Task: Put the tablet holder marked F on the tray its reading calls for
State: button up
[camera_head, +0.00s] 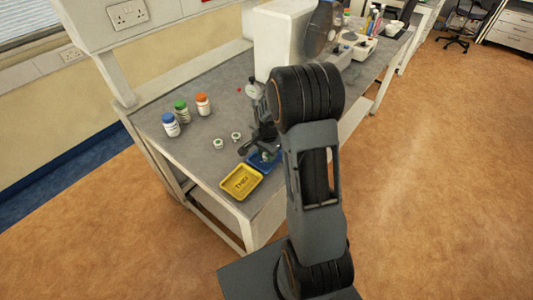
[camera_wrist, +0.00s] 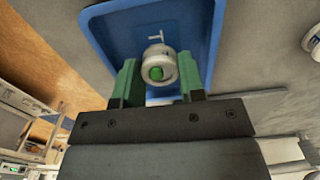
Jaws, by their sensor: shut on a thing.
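My gripper (camera_wrist: 160,82) is shut on a small round white tablet holder (camera_wrist: 156,55) with a green tablet in its centre. No letter on the holder is readable. The holder is over the blue tray (camera_wrist: 115,35), inside its outline; I cannot tell whether it touches the tray floor. In the head view my gripper (camera_head: 261,148) is over the blue tray (camera_head: 268,166), which it and my arm partly hide. The yellow tray (camera_head: 227,185), with dark lettering that seems to read THIN, lies beside it. Two other holders (camera_head: 218,143) (camera_head: 236,137) stand on the bench.
Bottles with blue (camera_head: 170,125), green (camera_head: 182,111) and orange (camera_head: 203,104) caps stand at the bench's left. A dial gauge (camera_head: 252,91) stands behind my gripper. A large white machine (camera_head: 281,42) stands further back.

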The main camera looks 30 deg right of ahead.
jog(key=o, duration=1)
jog(key=shift+c, duration=0.2)
notch_tip(320, 180, up, 11)
jog(key=s+a+r+n+t, duration=0.2)
jog(key=s+a+r+n, duration=0.2)
jog(key=s, duration=0.4)
jog(key=s+a+r+n+t, duration=0.2)
jog(key=s+a+r+n, duration=0.2)
jog(key=s+n, duration=0.4)
jog(key=shift+s+a+r+n+t+b, duration=0.2)
jog(key=shift+a+n+t+b, duration=0.15)
jog(key=shift+a+n, duration=0.45)
jog(key=shift+a, duration=0.1)
